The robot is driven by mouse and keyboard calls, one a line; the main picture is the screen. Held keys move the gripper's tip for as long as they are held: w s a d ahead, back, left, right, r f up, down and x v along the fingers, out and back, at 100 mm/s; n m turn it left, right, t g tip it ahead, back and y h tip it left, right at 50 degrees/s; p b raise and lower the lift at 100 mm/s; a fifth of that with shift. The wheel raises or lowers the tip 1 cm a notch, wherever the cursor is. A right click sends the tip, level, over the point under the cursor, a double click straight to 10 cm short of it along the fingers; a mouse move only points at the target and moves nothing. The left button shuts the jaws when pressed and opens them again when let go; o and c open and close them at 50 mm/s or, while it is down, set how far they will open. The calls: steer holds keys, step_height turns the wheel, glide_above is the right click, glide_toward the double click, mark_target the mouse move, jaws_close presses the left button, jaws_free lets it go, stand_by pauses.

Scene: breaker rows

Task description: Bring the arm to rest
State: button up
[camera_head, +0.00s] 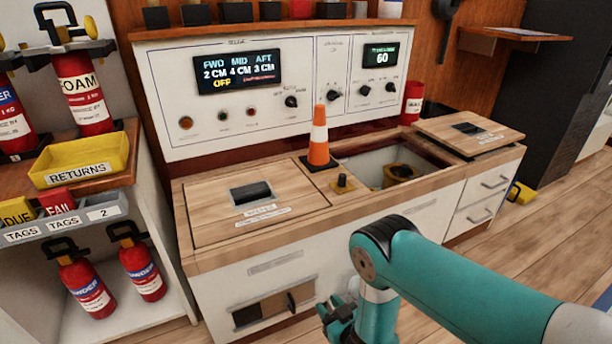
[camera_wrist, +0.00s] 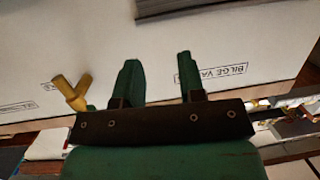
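My arm (camera_head: 400,262), teal with grey joints, reaches in from the lower right of the head view and bends down in front of the wooden-topped cabinet (camera_head: 221,258). My gripper (camera_head: 338,318) is low in front of the cabinet's white face, partly cut off by the frame's bottom edge. In the wrist view my gripper (camera_wrist: 158,78) has its two green fingers well apart with nothing between them. A pale panel with a label starting "BILGE VA" lies beyond them. A yellow handle (camera_wrist: 72,92) shows left of the fingers, apart from them.
An orange cone (camera_head: 318,142) stands on the cabinet top beside an open hatch (camera_head: 362,160). A hatch lid (camera_head: 470,132) lies at the right. Red extinguishers (camera_head: 85,285) and a yellow returns tray (camera_head: 80,160) are at the left.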

steer(key=w+d+r+m+g+h, duration=0.2)
steer(key=w+d+r+h, duration=0.25)
steer(key=w+r, duration=0.6)
steer(key=s+d+r+m+g+h, duration=0.1)
steer(key=s+d+r+g, duration=0.1)
steer(key=d+r, duration=0.3)
steer(key=s+d+r+g+h, duration=0.1)
steer(key=d+r, duration=0.2)
steer(key=r, duration=0.5)
steer(key=s+d+r+m+g, duration=0.1)
steer(key=s+d+r+g, duration=0.1)
steer(key=s+d+r, duration=0.4)
steer(key=s+d+r+m+g+h, duration=0.1)
steer(key=s+r+g, duration=0.15)
steer(key=s, duration=0.55)
steer(key=s+d+r+m+g, duration=0.1)
steer(key=s+d+r, duration=0.3)
steer(key=s+r, duration=0.25)
steer(key=s+a+r+n+g+y+p, duration=0.1)
steer(key=s+a+r+n+g+y, duration=0.1)
steer(key=s+a+r+n, duration=0.45)
steer(key=s+a+r+n+g+y+p, duration=0.1)
steer(key=s+a+r+y, duration=0.15)
steer(key=s+a, duration=0.45)
step_height(320, 180, up, 38)
steer(key=w+a+p, duration=0.1)
steer(key=w+p, duration=0.1)
steer(key=p, duration=3.6)
steer(key=shift+w+a+h, duration=0.2)
steer(key=shift+w+h, duration=0.1)
